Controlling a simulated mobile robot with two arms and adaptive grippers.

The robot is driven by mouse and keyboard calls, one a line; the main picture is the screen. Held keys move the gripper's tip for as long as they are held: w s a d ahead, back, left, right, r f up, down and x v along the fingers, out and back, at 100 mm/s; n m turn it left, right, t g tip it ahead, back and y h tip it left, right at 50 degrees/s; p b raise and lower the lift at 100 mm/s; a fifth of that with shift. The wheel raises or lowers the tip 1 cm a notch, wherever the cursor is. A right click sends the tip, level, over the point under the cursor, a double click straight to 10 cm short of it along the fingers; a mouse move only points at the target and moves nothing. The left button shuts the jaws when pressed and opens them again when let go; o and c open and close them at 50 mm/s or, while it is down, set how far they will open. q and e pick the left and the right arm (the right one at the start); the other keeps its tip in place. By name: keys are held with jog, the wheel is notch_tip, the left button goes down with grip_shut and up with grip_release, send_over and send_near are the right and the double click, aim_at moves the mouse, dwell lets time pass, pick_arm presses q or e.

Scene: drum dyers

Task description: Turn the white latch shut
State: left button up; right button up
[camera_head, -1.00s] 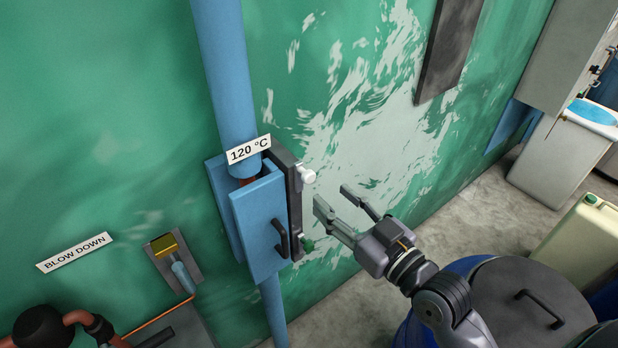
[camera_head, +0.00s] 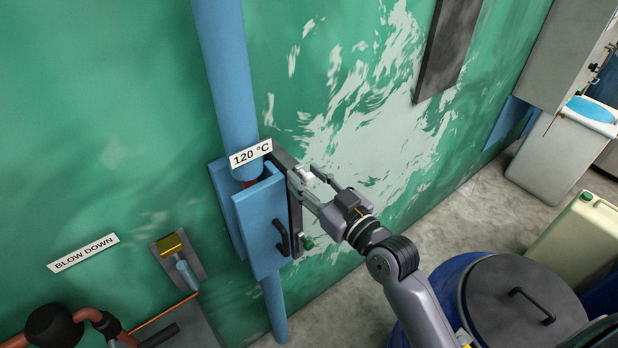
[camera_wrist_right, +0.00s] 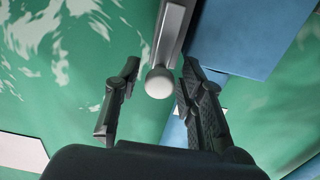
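The white latch (camera_head: 309,178) is on the dark strip along the right edge of the blue box (camera_head: 262,225), near its top. My right gripper (camera_head: 303,183) reaches it from the right with its fingers around the latch. In the right wrist view, the latch's white round knob (camera_wrist_right: 160,82) lies between the two spread fingers of the right gripper (camera_wrist_right: 160,80), with gaps on both sides. The gripper is open. Contact with the latch cannot be made out. My left gripper is not in view.
A green knob (camera_head: 307,242) sits lower on the same strip. A black handle (camera_head: 282,236) is on the box front. A blue pipe (camera_head: 225,75) runs above the box. A blue drum with a dark lid (camera_head: 490,300) stands at lower right.

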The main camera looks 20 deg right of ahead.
grip_shut()
dwell(0.6)
